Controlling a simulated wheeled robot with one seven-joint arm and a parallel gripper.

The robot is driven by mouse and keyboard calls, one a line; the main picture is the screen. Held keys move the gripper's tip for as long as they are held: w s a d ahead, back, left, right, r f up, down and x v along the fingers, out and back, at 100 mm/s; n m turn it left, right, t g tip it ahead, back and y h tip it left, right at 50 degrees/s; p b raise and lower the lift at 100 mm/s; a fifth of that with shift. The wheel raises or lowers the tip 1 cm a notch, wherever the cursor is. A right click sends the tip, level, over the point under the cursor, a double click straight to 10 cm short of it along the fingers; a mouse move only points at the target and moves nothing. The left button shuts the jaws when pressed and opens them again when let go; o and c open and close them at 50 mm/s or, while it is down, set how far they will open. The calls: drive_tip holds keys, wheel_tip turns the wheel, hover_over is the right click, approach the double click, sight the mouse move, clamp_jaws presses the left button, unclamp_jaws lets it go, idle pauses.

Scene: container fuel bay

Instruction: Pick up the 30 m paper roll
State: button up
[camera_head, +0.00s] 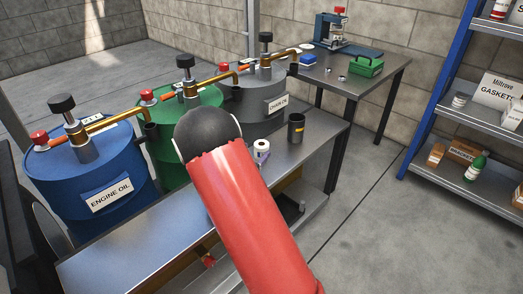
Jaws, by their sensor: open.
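The roll's lower left part is close to the arm's outline in the picture.
A dark cup (296,128) stands right of the roll. Blue (85,170), green (205,98) and grey (252,98) drums with pumps line the bench's back. Another table (385,75) and a blue-framed shelf (425,105) stand beyond. Floor at right is clear.

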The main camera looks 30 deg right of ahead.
sight(260, 146)
drive_tip(key=x, duration=0.5)
drive_tip(key=shift+w+d+r+p, duration=0.1)
drive_tip(key=shift+d+p, duration=0.25)
drive_tip(key=shift+p, duration=0.05)
drive_tip(key=c, duration=1.1)
drive_tip(key=shift+r, duration=0.1)
